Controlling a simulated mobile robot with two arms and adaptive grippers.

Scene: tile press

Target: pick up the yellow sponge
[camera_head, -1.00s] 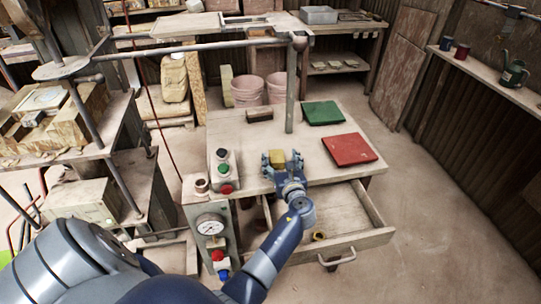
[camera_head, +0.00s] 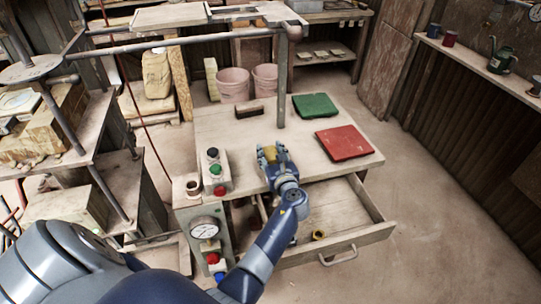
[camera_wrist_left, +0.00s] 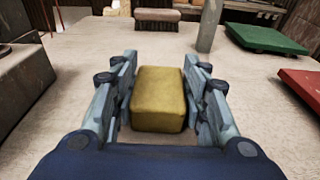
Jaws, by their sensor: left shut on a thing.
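The yellow sponge (camera_wrist_left: 158,98) is a small block on the tabletop, between the fingers of my left gripper (camera_wrist_left: 160,95) in the left wrist view. In the head view only a small part of the sponge (camera_head: 270,153) shows past my left gripper (camera_head: 272,158). The fingers are closed in on its two sides. I cannot tell whether it is clear of the table surface. My right gripper is not in view.
A brown brush-like block (camera_head: 249,111), a green tile (camera_head: 315,106) and a red tile (camera_head: 345,143) lie on the table (camera_head: 225,124). A post (camera_head: 282,85) rises behind the sponge. The control box (camera_head: 214,173) stands left. An open drawer (camera_head: 335,209) juts out in front.

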